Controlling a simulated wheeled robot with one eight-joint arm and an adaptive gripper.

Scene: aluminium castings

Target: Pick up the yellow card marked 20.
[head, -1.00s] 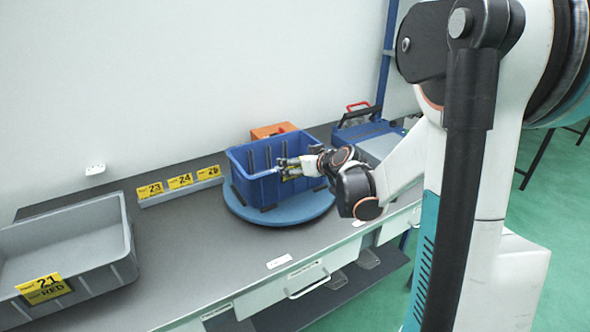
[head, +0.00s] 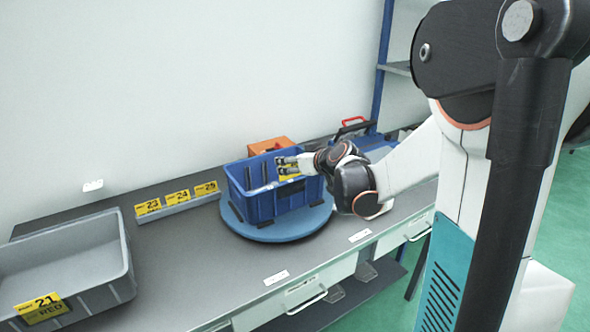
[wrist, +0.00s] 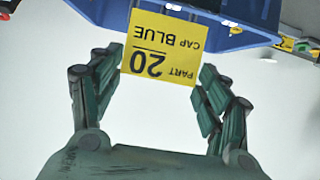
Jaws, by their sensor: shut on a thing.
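The yellow card marked 20 (wrist: 162,50), reading "PART 20 CAP BLUE", appears upside down in the wrist view. My gripper (wrist: 163,82) is shut on it, with a finger at each side edge. In the head view my gripper (head: 287,165) holds the card (head: 289,173) at the right part of the blue bin's front, near rim height. The blue bin (head: 262,207) stands on a round blue turntable (head: 268,231). In the wrist view the bin's wall (wrist: 215,35) lies behind the card's upper end. Whether the card touches the bin is unclear.
A grey tray (head: 110,287) with a yellow card marked 21 (head: 42,307) stands at the left. Yellow cards 23 (head: 148,207), 24 (head: 178,197) and 25 (head: 206,188) sit on a rail left of the bin. An orange box (head: 270,146) is behind the bin.

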